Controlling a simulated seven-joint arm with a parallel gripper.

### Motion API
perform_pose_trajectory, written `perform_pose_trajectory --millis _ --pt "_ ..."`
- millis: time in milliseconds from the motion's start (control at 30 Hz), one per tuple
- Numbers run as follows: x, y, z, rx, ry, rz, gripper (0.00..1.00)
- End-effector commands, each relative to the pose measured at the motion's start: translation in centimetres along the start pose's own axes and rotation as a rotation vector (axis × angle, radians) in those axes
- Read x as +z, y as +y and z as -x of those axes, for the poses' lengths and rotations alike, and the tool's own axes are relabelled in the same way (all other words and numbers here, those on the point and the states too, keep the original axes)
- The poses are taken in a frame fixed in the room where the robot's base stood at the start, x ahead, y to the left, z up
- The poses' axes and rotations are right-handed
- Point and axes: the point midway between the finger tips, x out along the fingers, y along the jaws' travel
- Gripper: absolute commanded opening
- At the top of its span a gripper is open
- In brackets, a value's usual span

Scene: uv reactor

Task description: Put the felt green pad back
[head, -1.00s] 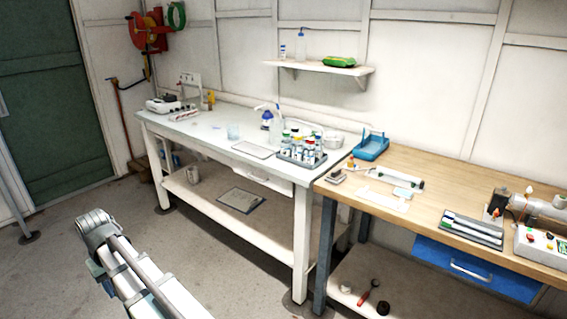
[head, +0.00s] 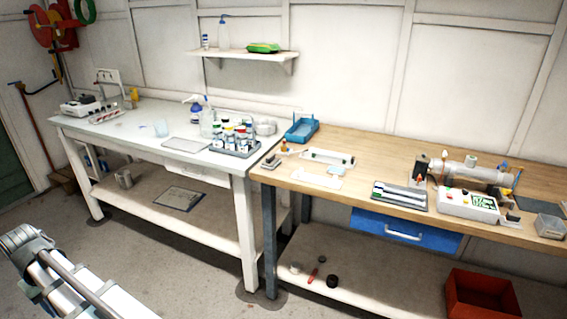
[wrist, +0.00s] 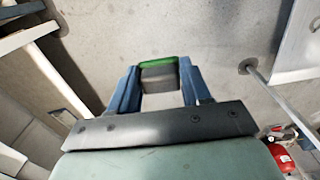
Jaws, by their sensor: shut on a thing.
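The green pad (wrist: 158,64) is in the wrist view, a grey block with a bright green felt layer along its far edge. My gripper (wrist: 158,82) is shut on it, with a blue finger at each side of the block. The pad is held clear over the grey floor. The head view shows part of my arm at the lower left, but the fingers and the held pad cannot be made out there.
The wooden bench (head: 350,150) carries a dark tray with strips (head: 400,196), a small block (head: 268,163), a blue tray (head: 302,129) and a control box (head: 467,204). A bottle rack (head: 236,147) stands on the white bench (head: 130,132). A red bin (head: 480,295) sits below.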

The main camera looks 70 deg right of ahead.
Motion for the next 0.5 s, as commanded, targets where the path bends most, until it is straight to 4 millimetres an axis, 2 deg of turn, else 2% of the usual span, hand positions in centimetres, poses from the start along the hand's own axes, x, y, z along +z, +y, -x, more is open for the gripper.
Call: perform_pose_trajectory --millis 500 --pt "1.5 14.8 0.7 0.001 0.001 -0.242 0.19"
